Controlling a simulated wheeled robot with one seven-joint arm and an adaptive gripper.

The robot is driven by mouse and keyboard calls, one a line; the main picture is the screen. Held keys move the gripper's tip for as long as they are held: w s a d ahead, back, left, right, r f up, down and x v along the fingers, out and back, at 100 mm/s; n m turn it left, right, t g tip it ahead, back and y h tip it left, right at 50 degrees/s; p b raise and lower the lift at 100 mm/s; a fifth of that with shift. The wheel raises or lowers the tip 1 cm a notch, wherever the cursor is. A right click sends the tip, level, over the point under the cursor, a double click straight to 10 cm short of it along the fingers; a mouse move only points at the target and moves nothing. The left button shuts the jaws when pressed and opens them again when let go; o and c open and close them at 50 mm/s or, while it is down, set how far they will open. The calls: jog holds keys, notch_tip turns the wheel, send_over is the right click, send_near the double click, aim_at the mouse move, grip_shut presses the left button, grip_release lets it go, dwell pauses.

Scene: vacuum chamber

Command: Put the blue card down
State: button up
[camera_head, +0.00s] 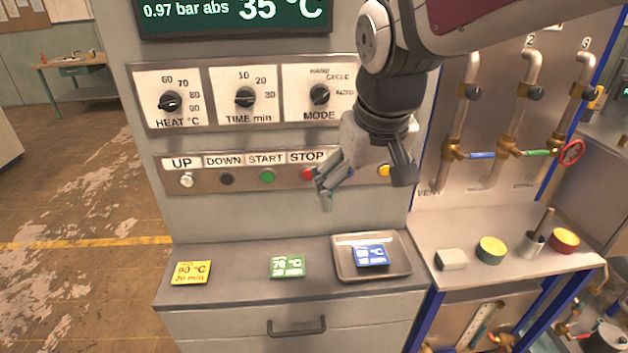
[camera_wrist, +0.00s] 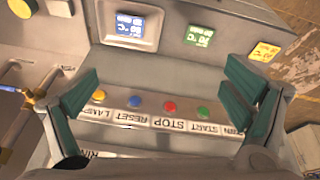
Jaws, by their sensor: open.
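The blue card (camera_head: 371,255) rests on a shallow metal tray (camera_head: 347,272) at the right end of the grey shelf. In the wrist view the blue card (camera_wrist: 130,27) lies inside the tray, whose rim (camera_wrist: 158,40) surrounds it. My gripper (camera_head: 362,190) is open and empty, in the air in front of the button panel, above the tray and apart from the card. In the wrist view its fingers (camera_wrist: 165,95) are spread wide with nothing between them.
A green card (camera_head: 288,266) and a yellow card (camera_head: 191,273) lie on the shelf (camera_head: 237,278) left of the tray. Behind my gripper are buttons and knobs. Right, a side bench (camera_head: 500,272) holds several small items near pipes and valves. The shelf between the cards is clear.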

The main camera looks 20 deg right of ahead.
jog(key=s+a+r+t, duration=0.1)
jog(key=s+a, duration=0.1)
jog(key=s, duration=0.2)
jog(key=s+a+r+n+t+y, duration=0.1)
jog(key=s+a, duration=0.1)
jog(key=s, duration=0.3)
jog(key=shift+s+a+r, duration=0.25)
dwell(0.9)
